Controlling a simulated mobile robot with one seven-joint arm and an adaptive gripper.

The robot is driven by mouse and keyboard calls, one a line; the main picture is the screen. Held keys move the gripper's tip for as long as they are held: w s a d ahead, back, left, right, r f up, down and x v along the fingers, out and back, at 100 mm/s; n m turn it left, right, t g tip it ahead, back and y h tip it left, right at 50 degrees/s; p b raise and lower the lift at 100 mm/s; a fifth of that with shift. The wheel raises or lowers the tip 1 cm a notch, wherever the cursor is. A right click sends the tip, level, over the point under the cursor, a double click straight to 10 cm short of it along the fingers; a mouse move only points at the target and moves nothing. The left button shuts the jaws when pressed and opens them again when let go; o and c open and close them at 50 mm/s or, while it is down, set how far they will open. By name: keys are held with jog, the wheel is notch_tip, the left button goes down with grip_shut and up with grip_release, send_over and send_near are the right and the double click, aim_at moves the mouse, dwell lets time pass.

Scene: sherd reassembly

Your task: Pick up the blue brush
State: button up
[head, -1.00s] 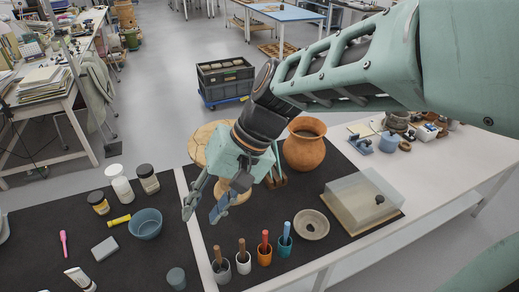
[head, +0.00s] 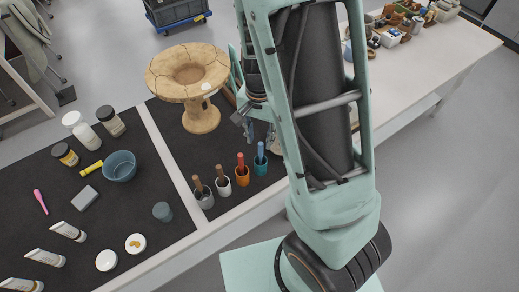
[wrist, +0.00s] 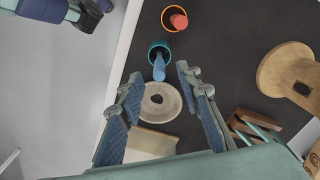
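The blue brush (head: 260,150) stands upright in a teal cup (head: 260,167), at the right end of a row of cups on the dark mat. In the wrist view, the blue brush (wrist: 159,70) leans out of the teal cup (wrist: 151,54), pointing toward the gap between my fingers. My gripper (wrist: 160,80) is open and empty, its two blue-padded fingers spread to either side below the cup in that view. In the head view my gripper (head: 256,130) is mostly hidden behind my arm, just behind the blue brush.
An orange cup (head: 242,178) with a red brush (head: 240,160) is next to the teal cup. Two cups with brown-handled brushes stand further left. A round ring-shaped dish (wrist: 160,102) lies below my fingers. A wooden stand (head: 201,117) is behind.

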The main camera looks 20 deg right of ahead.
aim_at(261, 144)
jog(key=shift+w+d+f, duration=0.1)
jog(key=shift+d+f, duration=0.05)
jog(key=shift+f, duration=3)
jog(key=shift+c, duration=0.5)
grip_shut()
